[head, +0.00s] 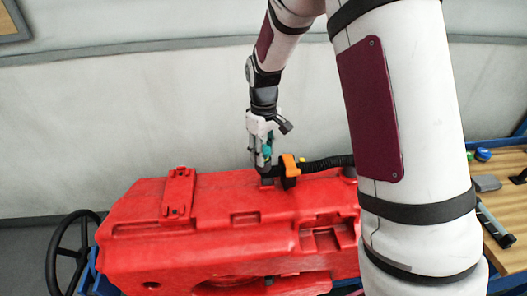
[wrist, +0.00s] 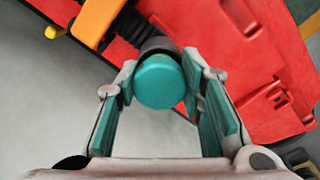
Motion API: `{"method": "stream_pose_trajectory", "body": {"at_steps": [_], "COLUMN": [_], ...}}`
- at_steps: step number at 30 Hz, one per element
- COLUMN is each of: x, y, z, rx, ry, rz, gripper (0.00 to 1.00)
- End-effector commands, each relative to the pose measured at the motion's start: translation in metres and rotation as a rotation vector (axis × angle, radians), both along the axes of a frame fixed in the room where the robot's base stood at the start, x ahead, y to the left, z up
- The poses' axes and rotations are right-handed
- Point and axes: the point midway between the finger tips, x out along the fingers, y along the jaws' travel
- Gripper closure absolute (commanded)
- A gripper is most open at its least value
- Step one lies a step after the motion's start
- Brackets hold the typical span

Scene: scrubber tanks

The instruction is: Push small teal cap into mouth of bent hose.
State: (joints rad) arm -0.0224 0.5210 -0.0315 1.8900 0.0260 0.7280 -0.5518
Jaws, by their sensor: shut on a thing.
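The small teal cap (wrist: 158,82) is between my gripper's (wrist: 158,76) fingertips, and its round flat face is toward the wrist camera. My gripper is shut on it. The dark end of the bent hose (wrist: 158,46) shows right behind the cap, in line with it. The cap hides the hose mouth, so I cannot tell how far it sits in. In the head view, my gripper (head: 266,156) points down just above the upturned hose end (head: 268,178). The black ribbed hose (head: 328,162) runs right from there along the tank top.
An orange clamp (head: 290,168) is around the hose, close to my gripper's right. The red tank (head: 150,240) lies below. A wooden bench (head: 510,250) with loose items, including a blue-topped one (head: 483,154), stands at right. A black steering wheel (head: 58,255) is at left.

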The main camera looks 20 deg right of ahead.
Motion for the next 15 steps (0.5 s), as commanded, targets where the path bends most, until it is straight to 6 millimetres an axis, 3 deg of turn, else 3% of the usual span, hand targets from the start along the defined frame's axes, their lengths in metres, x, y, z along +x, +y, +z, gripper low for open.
{"method": "stream_pose_trajectory", "body": {"at_steps": [1,12,13,15], "x": [-0.0054,-0.0057,-0.0058,-0.0058], "y": [-0.0002,-0.0001,-0.0001,-0.0001], "z": [-0.0086,-0.0069,-0.0069,-0.0069], "rx": [-0.001,-0.001,-0.001,-0.001], "ry": [0.021,0.023,0.023,0.023], "rz": [0.0,0.0,0.0,0.0], "gripper": [0.84,0.85,0.59,0.43]}}
